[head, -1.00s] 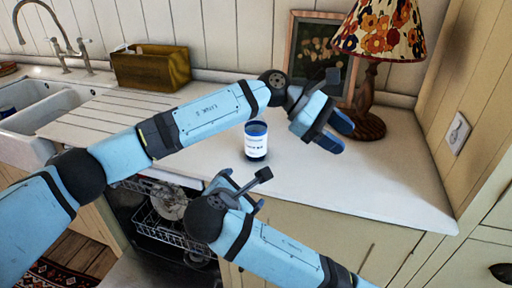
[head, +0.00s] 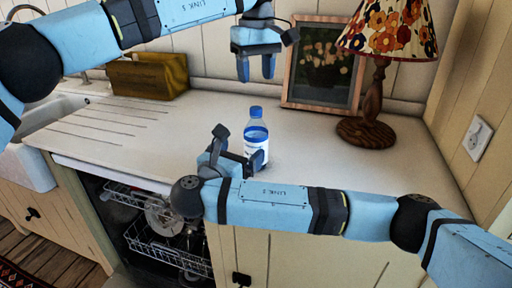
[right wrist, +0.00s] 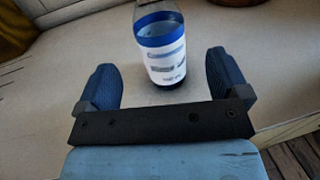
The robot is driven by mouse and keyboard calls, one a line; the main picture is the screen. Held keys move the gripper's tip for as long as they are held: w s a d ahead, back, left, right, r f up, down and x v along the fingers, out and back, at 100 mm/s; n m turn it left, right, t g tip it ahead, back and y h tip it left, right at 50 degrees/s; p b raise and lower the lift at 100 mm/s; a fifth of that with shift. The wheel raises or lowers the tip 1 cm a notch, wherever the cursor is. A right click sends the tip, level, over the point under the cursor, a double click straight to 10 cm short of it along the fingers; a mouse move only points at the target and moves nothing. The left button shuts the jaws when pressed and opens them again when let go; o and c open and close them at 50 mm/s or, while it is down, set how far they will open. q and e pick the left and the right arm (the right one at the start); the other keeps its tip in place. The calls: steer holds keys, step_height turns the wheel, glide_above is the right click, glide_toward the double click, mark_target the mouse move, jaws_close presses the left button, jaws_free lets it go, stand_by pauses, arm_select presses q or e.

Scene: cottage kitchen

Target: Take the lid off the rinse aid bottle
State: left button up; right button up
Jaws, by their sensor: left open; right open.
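The rinse aid bottle (head: 256,140) stands upright on the white counter, clear with a blue band and a white label. Its blue lid (head: 256,112) is on top. My left gripper (head: 256,70) is open and empty, above and behind the bottle with its fingers pointing down, apart from the lid. My right gripper (head: 238,150) is open at the bottle's front left, low near the counter. In the right wrist view the bottle's labelled body (right wrist: 163,48) stands just beyond and between the open fingers (right wrist: 166,82); its top is cut off there.
A lamp (head: 372,100) and a framed picture (head: 325,65) stand at the back right. A brown box (head: 148,76) is at the back left by the sink. The dishwasher rack (head: 170,245) is open below the counter. The counter (head: 330,150) right of the bottle is clear.

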mark_target(257, 136)
steer(key=x, duration=0.8)
steer(key=shift+w+f, duration=0.1)
steer(key=shift+w, duration=0.1)
steer(key=c, duration=1.6)
jaws_close()
arm_select(q)
steer(key=m, duration=0.8)
steer(key=shift+f+m, duration=0.1)
steer(key=shift+m, duration=0.3)
steer(key=shift+f, duration=3.95)
